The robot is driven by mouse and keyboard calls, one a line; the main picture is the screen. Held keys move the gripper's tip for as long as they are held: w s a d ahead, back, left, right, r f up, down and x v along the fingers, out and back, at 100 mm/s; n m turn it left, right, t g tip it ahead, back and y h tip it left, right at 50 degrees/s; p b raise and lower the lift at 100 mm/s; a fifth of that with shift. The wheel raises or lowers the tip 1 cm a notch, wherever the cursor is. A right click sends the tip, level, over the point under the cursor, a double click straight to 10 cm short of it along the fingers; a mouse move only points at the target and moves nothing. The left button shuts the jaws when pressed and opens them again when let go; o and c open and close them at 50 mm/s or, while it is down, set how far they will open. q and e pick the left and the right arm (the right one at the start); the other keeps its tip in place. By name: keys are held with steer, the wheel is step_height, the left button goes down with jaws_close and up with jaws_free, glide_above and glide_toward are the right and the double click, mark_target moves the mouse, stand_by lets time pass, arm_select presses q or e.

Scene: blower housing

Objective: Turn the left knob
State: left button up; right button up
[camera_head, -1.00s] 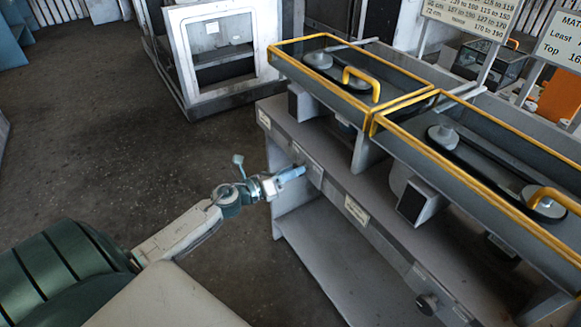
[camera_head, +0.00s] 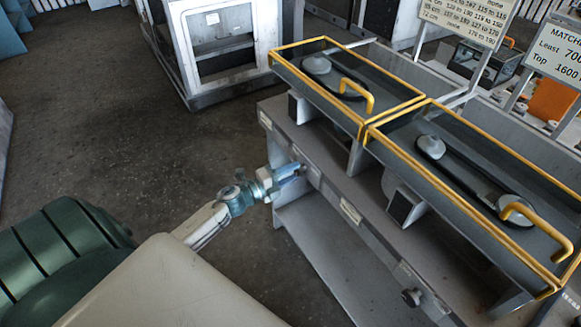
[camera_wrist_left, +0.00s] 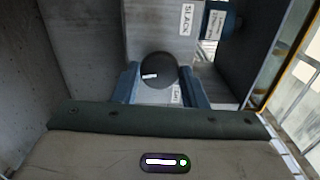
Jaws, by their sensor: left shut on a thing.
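The left knob (camera_wrist_left: 158,68) is a dark round knob with a white pointer mark, seen in the left wrist view on the grey front panel. My left gripper (camera_wrist_left: 160,84) has its two blue fingers on either side of the knob, shut on it. In the head view my left gripper (camera_head: 299,170) reaches the front face of the grey bench (camera_head: 345,185), and its fingers mostly hide the knob. The white mark points to the left in the wrist view. My right gripper is not in view.
A SLACK label (camera_wrist_left: 187,19) is above the knob. Another dark knob (camera_head: 411,297) is farther right on the bench front. Yellow-edged covers with a yellow handle (camera_head: 357,91) top the bench. A white cabinet (camera_head: 215,50) stands behind. The floor at left is clear.

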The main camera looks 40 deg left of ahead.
arm_select(q)
steer(key=shift+n+p, duration=1.95)
steer(key=shift+n, duration=0.85)
steer(key=o, duration=1)
steer(key=shift+c, duration=0.2)
steer(key=shift+s+a+f, duration=0.15)
steer(key=shift+s+a, duration=0.05)
steer(key=shift+s, duration=0.2)
steer(key=b+v, duration=0.3)
steer(key=v, duration=0.6)
steer(key=shift+s, duration=0.4)
